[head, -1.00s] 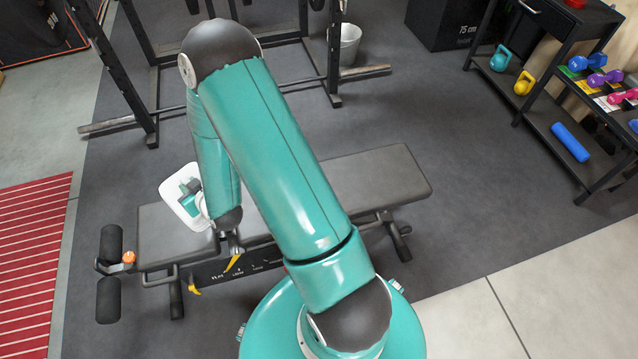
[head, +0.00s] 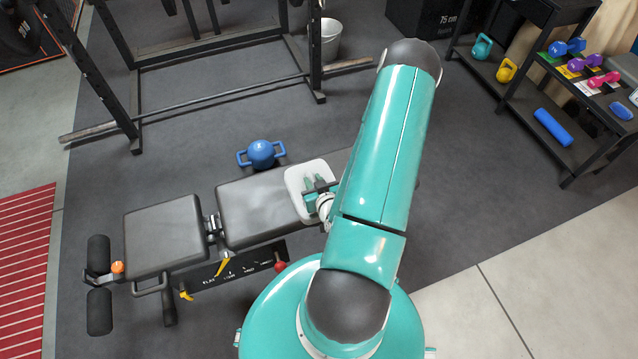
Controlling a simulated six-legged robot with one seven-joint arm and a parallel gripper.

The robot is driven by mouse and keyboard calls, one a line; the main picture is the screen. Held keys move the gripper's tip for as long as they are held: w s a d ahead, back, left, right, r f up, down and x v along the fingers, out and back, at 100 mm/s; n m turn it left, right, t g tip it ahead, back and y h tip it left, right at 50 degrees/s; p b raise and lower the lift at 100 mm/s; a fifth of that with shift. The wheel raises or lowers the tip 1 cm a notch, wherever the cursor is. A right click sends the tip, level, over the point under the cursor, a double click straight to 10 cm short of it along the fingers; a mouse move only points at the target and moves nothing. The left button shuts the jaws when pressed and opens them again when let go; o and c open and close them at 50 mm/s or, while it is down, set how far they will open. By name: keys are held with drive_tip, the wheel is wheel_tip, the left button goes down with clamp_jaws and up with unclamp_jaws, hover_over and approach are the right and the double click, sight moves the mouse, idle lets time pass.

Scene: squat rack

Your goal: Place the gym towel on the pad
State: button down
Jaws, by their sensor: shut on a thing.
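A white, round-cornered thing, which I take to be the gym towel (head: 296,180), shows beside my gripper (head: 316,190). My gripper is shut on it, with the teal fingers seen over its white face. The towel overlaps the right part of the bench's long grey pad (head: 250,212) in the picture. I cannot tell whether it touches the pad or hangs above it. The shorter grey pad (head: 165,237) lies to the left across a narrow gap and is bare. My arm hides the right end of the bench.
A blue kettlebell-like weight with two handles (head: 262,154) is on the floor just behind the bench. The rack's bar (head: 220,100) and uprights stand farther back. A dumbbell shelf (head: 560,125) stands at the right.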

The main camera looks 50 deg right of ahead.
sight(326, 172)
drive_tip(key=shift+s+d+f, duration=0.1)
drive_tip(key=shift+s+d, duration=0.2)
drive_tip(key=w+d+f, duration=0.1)
drive_tip(key=d, duration=0.1)
drive_tip(key=w+d+f, duration=0.1)
drive_tip(key=d, duration=0.1)
drive_tip(key=w+d+f, duration=0.1)
drive_tip(key=d, duration=0.2)
drive_tip(key=shift+w+d+f, duration=0.1)
drive_tip(key=shift+w+f, duration=0.2)
drive_tip(key=shift+w+d+f, duration=0.45)
drive_tip(key=shift+d+f, duration=0.4)
drive_tip(key=shift+f, duration=0.7)
drive_tip(key=shift+w+d+f, duration=0.45)
drive_tip(key=shift+d+f, duration=0.45)
drive_tip(key=shift+f, duration=0.65)
drive_tip(key=shift+w+d+f, duration=0.45)
drive_tip(key=shift+d+f, duration=0.4)
drive_tip(key=shift+f, duration=0.7)
drive_tip(key=shift+f, duration=0.1)
drive_tip(key=c, duration=1.2)
unclamp_jaws()
